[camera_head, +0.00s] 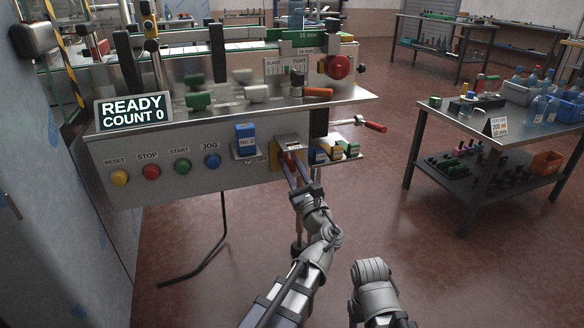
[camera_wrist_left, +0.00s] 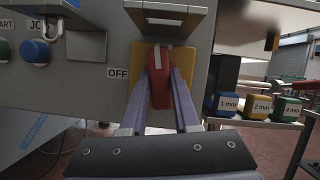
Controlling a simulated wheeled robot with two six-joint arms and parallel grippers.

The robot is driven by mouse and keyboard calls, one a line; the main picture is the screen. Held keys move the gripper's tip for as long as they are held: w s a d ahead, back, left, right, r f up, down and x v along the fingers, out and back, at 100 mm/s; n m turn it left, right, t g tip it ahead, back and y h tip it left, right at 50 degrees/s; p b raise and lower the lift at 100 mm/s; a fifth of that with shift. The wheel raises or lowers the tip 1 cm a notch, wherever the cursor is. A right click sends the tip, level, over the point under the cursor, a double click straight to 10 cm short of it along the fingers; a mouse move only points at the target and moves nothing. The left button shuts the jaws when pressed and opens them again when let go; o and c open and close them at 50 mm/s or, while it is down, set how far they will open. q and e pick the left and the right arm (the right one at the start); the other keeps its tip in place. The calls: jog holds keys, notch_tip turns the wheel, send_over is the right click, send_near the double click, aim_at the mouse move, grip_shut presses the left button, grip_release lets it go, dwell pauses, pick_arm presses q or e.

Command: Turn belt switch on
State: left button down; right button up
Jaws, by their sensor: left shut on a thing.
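The belt switch has a red handle (camera_wrist_left: 160,88) on a yellow plate (camera_wrist_left: 139,62), at the right end of the grey front panel. In the left wrist view the handle stands roughly upright, and an OFF label (camera_wrist_left: 118,73) is to the left of the plate. My left gripper (camera_head: 289,156) is shut on the red handle, with a finger on each side of it; it also shows in the left wrist view (camera_wrist_left: 160,95). In the head view the gripper covers much of the switch. Of my right arm only a grey link shows; its gripper is out of view.
A metal cover (camera_head: 290,141) juts out just above the switch. The blue No. 2 block (camera_head: 245,136) is to its left, and a shelf with coloured blocks (camera_head: 336,150) is to its right. The display (camera_head: 133,112) reads READY, COUNT 0.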

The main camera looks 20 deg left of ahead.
pick_arm(q)
jog(key=shift+a+m+t+h, duration=0.1)
jog(key=shift+m+t+h, duration=0.5)
jog(key=shift+m, duration=0.9)
jog(key=c, duration=0.6)
grip_release()
jog(key=shift+c, duration=0.2)
jog(key=b+v, duration=0.3)
jog(key=v, duration=0.5)
